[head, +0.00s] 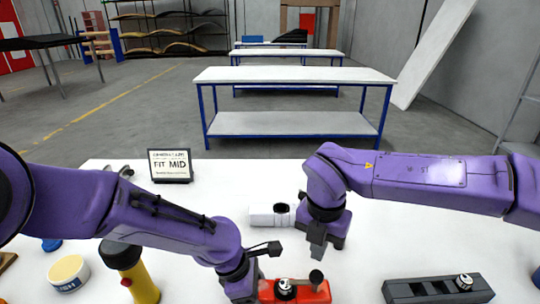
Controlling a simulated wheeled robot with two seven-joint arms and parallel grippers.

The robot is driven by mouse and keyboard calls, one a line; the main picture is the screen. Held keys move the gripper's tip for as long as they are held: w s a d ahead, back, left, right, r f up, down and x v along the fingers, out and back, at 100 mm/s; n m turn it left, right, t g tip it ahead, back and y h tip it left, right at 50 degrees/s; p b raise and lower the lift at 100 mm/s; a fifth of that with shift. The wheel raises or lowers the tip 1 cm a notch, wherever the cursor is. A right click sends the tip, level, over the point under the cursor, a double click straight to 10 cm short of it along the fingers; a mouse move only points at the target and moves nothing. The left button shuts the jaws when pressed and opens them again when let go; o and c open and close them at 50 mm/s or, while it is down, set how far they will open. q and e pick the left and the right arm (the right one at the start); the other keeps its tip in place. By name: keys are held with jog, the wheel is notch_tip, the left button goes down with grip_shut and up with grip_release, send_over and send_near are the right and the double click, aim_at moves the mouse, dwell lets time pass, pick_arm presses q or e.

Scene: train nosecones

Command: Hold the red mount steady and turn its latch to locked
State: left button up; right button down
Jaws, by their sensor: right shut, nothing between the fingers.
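The red mount (312,293) lies on the white table at the bottom edge of the head view, partly cut off. A silver and black round part (285,287) sits on it, and a dark upright knob (316,276) stands near its right end. I cannot tell which way the latch is turned. My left gripper (242,288) is at the mount's left end; its fingertips are hidden or out of frame, so its grip does not show. My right gripper (318,240) is shut and empty, pointing down above the table behind the mount.
A dark grey tray (425,290) with a silver round part (465,282) is at right. A yellow bottle (140,280), a tub (68,273) and a sign reading "FIT MID" (170,166) are at left.

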notch_tip(320, 180, up, 4)
jog(key=shift+f, duration=0.15)
pick_arm(q)
jog(key=o, duration=1.2)
jog(key=shift+s, duration=0.1)
jog(key=shift+o, duration=0.2)
